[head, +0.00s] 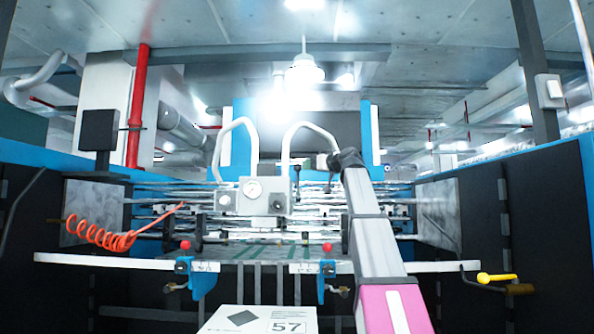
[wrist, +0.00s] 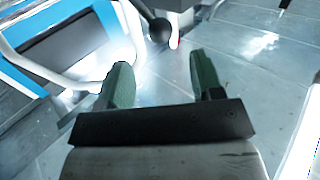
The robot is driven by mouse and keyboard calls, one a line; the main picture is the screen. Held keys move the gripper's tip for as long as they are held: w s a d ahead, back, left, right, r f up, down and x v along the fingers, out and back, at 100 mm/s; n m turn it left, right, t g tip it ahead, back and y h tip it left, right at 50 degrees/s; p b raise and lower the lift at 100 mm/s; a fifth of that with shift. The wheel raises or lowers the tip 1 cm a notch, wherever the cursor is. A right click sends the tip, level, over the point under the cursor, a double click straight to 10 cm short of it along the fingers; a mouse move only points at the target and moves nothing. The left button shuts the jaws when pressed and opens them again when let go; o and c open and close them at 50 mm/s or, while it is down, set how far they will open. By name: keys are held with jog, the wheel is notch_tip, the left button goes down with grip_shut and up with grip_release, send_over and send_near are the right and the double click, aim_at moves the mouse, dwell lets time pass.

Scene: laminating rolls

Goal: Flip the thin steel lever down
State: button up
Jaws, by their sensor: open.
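A thin lever with a dark round knob (head: 299,167) stands upright at the right side of the grey gauge box (head: 264,196) in the head view. In the wrist view a black ball knob (wrist: 160,31) on a thin rod shows just beyond the fingertips, roughly in line with the gap; it looks like the same lever. My gripper (wrist: 160,62) is open, with green finger pads apart and nothing between them. In the head view my gripper (head: 333,161) is small and dark, right of the lever. Whether it touches the lever cannot be told.
White curved pipes (head: 311,128) rise behind the box. Red knobs (head: 327,246) stand on blue brackets along the white rail (head: 110,262). An orange coiled hose (head: 103,236) hangs at left. A yellow handle (head: 497,278) sticks out at right. A box marked 57 (head: 255,321) is in front.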

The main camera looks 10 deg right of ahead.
aim_at(297, 168)
jog(key=x, duration=0.8)
jog(key=shift+w+a+f, duration=0.1)
jog(key=shift+w+a, duration=0.05)
jog(key=shift+w, duration=0.2)
